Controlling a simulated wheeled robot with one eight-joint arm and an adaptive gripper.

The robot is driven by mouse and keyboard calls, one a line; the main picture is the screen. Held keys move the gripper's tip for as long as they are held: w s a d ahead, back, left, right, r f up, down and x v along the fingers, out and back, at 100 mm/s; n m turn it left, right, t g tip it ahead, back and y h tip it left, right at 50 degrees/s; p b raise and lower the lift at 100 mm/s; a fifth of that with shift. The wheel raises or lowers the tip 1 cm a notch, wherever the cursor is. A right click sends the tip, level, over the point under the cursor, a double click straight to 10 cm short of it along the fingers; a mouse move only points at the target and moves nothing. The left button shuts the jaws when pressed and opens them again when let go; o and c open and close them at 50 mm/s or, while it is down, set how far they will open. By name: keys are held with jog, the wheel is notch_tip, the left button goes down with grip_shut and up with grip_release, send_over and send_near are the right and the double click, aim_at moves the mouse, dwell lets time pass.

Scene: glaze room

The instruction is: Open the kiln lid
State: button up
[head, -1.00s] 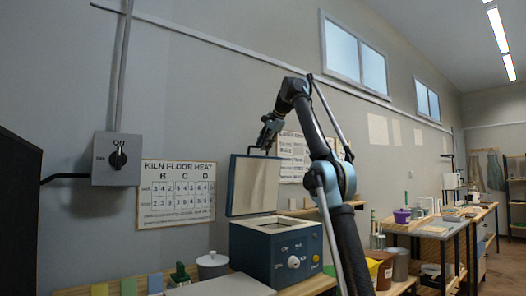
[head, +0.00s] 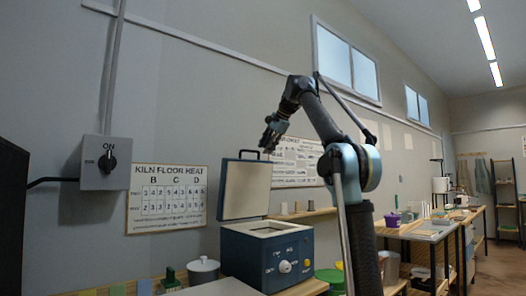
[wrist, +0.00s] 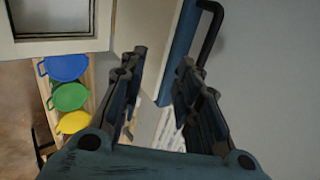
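The kiln (head: 275,262) is a blue box with knobs on its front, low in the middle of the head view. Its lid (head: 245,190) stands open, near upright, its pale inner face showing and a black handle (head: 249,153) on its top edge. The wrist view also shows the kiln opening (wrist: 55,18), the lid's blue edge (wrist: 181,45) and the handle (wrist: 211,32). In the head view my gripper (head: 268,142) is just right of the handle.
Blue (wrist: 66,67), green (wrist: 69,97) and yellow (wrist: 73,121) bowls sit on a shelf beside the kiln. A switch box (head: 107,160) and a heat chart (head: 167,197) are on the wall at left.

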jog(key=shift+s+d, duration=1.35)
jog(key=shift+s, duration=0.1)
jog(key=s+d+f+n+g+h, duration=0.1)
jog(key=s+d+f, duration=0.6)
jog(key=s+f, duration=0.7)
jog(key=s+d+f+n+g+h, duration=0.1)
jog(key=s+d+f+n, duration=0.4)
jog(key=s+f, duration=0.8)
jog(key=s+d+f+n+g+h, duration=0.1)
jog(key=s+d+f, duration=0.8)
jog(key=f, duration=3)
jog(key=s+n+h, duration=0.2)
jog(key=s, duration=0.3)
jog(key=shift+s+f+n+g+h, duration=0.3)
jog(key=shift+f+g, duration=0.1)
jog(key=shift+d, duration=0.1)
jog(key=shift+w+f, duration=0.2)
jog(key=shift+w, duration=0.3)
